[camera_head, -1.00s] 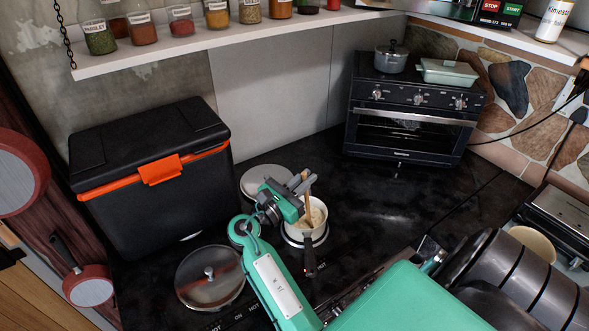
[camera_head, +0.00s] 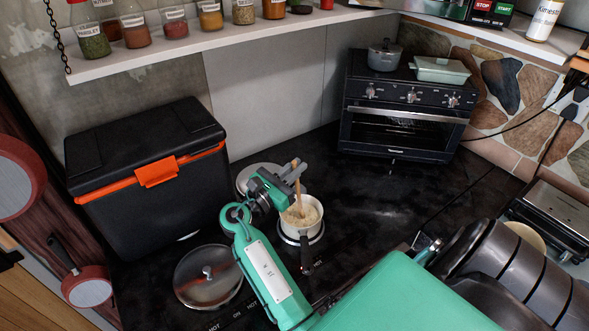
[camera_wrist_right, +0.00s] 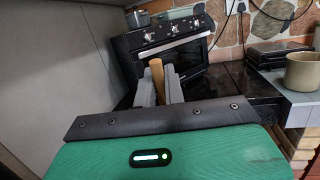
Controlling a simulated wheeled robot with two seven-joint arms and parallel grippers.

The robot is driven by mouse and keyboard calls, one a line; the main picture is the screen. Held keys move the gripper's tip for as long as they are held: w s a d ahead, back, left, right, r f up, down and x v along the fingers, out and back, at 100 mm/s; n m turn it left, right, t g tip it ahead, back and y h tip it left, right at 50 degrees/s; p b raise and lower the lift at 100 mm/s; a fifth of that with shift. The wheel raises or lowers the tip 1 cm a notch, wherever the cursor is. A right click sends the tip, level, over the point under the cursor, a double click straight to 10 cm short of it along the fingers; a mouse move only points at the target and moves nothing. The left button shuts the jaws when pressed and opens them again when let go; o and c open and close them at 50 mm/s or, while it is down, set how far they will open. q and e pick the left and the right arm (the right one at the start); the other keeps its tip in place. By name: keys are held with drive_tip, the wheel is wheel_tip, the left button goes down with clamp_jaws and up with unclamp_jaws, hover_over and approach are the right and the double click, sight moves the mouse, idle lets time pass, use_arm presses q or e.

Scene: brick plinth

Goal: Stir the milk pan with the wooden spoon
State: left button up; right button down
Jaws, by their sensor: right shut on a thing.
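The white milk pan (camera_head: 315,226) stands upright on a round hob at the center of the head view, its dark handle pointing toward me. It holds pale, creamy contents. The wooden spoon (camera_head: 297,182) stands nearly upright, its lower end inside the pan and its bowl hidden in the contents. My right gripper (camera_head: 298,173) is above the pan, shut on the spoon's handle. In the right wrist view the spoon (camera_wrist_right: 157,79) shows between the two grey fingers of the right gripper (camera_wrist_right: 160,86). My left gripper is not in view.
A lidded pan (camera_head: 208,278) stands front left of the milk pan, and a round cover (camera_head: 255,174) lies behind it. A black cooler box (camera_head: 145,165) stands left. A toaster oven (camera_head: 400,110) stands at the back right. The counter between pan and oven is clear.

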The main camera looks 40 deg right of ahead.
wheel_tip(320, 180, up, 5)
drive_tip(key=p, duration=0.4)
drive_tip(key=shift+r, duration=0.2)
drive_tip(key=shift+f, duration=0.1)
wheel_tip(320, 180, up, 3)
drive_tip(key=shift+r+p, duration=0.1)
drive_tip(key=shift+p, duration=1.05)
drive_tip(key=shift+r+b, duration=0.3)
drive_tip(key=shift+r, duration=0.65)
